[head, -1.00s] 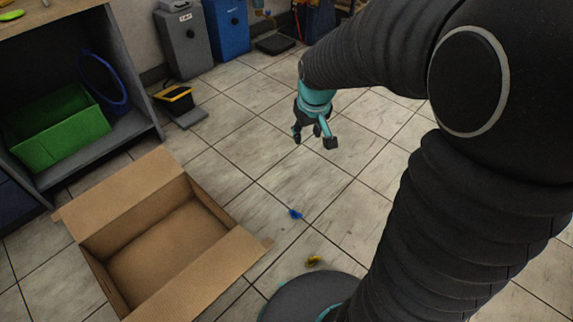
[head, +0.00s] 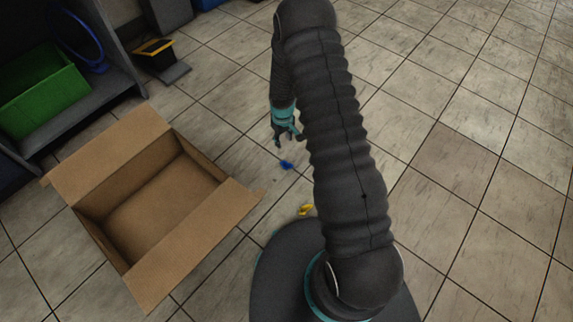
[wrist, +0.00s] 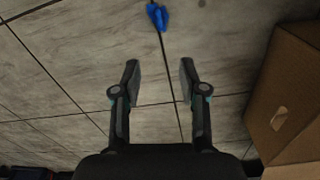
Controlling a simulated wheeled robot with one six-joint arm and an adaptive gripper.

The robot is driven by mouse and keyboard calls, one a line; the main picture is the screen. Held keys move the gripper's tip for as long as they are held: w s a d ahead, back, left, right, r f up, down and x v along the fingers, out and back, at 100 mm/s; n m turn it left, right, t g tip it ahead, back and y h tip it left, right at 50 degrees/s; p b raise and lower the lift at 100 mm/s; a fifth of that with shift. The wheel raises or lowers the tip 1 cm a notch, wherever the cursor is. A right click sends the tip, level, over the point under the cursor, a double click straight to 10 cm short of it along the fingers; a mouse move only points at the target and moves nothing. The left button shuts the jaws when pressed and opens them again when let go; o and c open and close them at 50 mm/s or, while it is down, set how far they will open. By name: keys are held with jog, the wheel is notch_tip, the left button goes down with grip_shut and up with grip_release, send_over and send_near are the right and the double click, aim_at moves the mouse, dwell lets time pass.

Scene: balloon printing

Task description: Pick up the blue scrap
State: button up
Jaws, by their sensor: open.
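The blue scrap (head: 287,164) lies on the tiled floor, to the right of the cardboard box in the head view. It also shows at the top middle of the wrist view (wrist: 157,16), beyond the fingertips and roughly in line with the gap between them. My gripper (head: 283,142) hangs above the floor, just above the scrap in the head picture. In the wrist view my gripper (wrist: 160,75) is open and empty, with its two fingers well apart. It does not touch the scrap.
An open cardboard box (head: 170,275) stands on the floor at the left. A yellow scrap (head: 305,209) lies near my round base. A green bin (head: 45,95) sits on a shelf at the upper left, and a black-and-yellow item (head: 154,52) stands beside it. The floor at right is clear.

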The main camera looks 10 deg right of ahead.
send_over(286, 162)
jog(key=f, duration=1)
jog(key=shift+a+f+b, duration=0.3)
jog(key=shift+a+f, duration=0.05)
jog(key=shift+f, duration=0.05)
jog(key=shift+d+f, duration=0.2)
jog(key=shift+f, duration=1.15)
jog(key=shift+d+f, duration=0.2)
jog(key=shift+f, duration=1.1)
jog(key=c, duration=0.8)
